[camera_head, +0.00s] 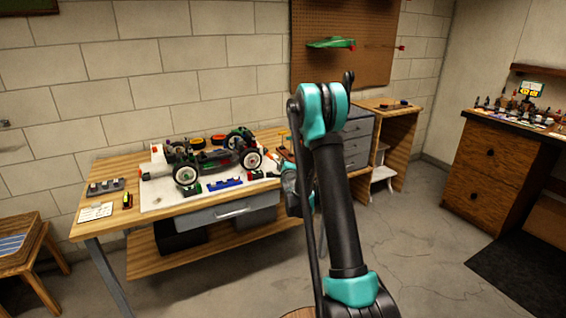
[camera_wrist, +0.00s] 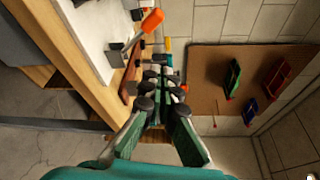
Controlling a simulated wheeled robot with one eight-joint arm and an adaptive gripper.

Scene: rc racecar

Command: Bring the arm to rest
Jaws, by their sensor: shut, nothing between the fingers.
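My gripper (camera_wrist: 163,78) shows in the wrist view with its fingers drawn together and nothing held. In the head view my arm, black with teal joints, rises in the middle of the picture and bends down toward the right end of the workbench (camera_head: 108,173). My gripper is hard to make out there, partly hidden behind the arm. In the wrist view the fingers point along the bench edge, apart from the orange-handled tool (camera_wrist: 152,20) beside them.
An RC car chassis (camera_head: 215,158) stands on a white mat (camera_head: 160,205) with loose parts around it. A grey drawer unit (camera_head: 357,142) stands behind my arm. A pegboard (camera_head: 372,45) hangs above.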

